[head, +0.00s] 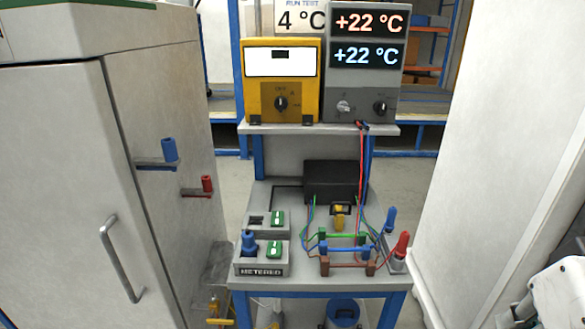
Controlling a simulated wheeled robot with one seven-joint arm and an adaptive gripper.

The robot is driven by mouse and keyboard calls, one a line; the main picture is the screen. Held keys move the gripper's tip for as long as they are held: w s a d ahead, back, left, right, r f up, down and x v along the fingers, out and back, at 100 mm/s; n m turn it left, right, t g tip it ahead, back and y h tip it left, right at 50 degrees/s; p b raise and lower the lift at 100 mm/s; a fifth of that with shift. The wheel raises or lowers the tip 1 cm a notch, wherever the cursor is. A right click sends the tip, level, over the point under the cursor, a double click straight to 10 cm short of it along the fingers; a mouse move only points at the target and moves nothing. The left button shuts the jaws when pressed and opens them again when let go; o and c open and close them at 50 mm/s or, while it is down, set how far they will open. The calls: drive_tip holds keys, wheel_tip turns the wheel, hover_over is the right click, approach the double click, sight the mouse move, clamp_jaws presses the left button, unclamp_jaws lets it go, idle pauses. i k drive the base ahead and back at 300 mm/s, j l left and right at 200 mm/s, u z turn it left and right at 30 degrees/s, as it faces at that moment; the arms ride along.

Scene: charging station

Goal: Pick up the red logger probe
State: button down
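A red probe-like handle (401,245) stands tilted in a grey holder at the right front corner of the bench. A blue one (389,219) stands just behind it. A smaller red cylinder (207,184) sits on a small bracket on the side of the white cabinet, with a blue cylinder (169,150) on another bracket higher and to the left. Red and blue leads (361,170) hang from the grey display unit (362,65), which reads +22 °C twice. I cannot trace their lower ends clearly. My gripper is not in view.
The bench (320,284) holds a black box (334,181), several coloured wires and grey switch boxes, one labelled METERED (262,271). A yellow meter (281,98) stands on the shelf above. A white cabinet (70,190) flanks the left; a pale panel (490,150) the right.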

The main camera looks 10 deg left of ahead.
sight(400, 251)
drive_tip(key=i+l+z, duration=0.1)
drive_tip(key=i+l, duration=0.4)
drive_tip(key=l, duration=0.2)
drive_tip(key=i+l, duration=0.5)
drive_tip(key=l, duration=0.2)
drive_tip(key=z, duration=0.05)
